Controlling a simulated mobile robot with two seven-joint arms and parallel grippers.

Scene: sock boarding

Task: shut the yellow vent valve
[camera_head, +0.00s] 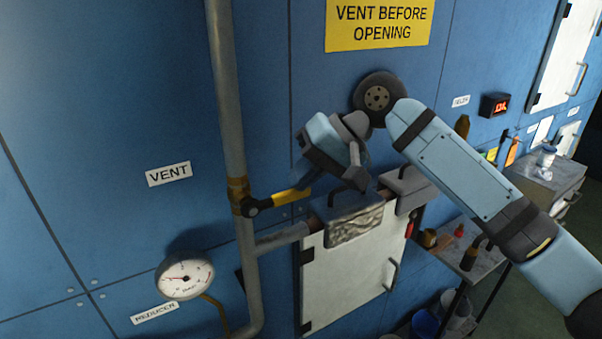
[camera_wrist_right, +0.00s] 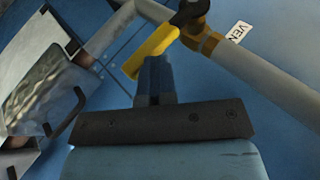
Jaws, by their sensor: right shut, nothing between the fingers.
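The yellow vent valve handle (camera_head: 291,196) sticks out to the right from its black hub (camera_head: 252,207), roughly crosswise to the grey vertical pipe (camera_head: 227,100). The hub sits at a brass fitting (camera_head: 238,188) on that pipe, below the VENT label. My right gripper (camera_head: 302,180) is shut and empty, with its fingertips at the handle's free-end side. In the right wrist view the yellow handle (camera_wrist_right: 152,52) is just beyond the blue fingers (camera_wrist_right: 153,76); I cannot tell whether they touch it. My left gripper is not in view.
A round pressure gauge (camera_head: 185,277) is at lower left. A grey hatch door (camera_head: 345,265) with a metal latch block (camera_head: 354,222) is below my right gripper. Side tables (camera_head: 545,178) with small items stand at the right.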

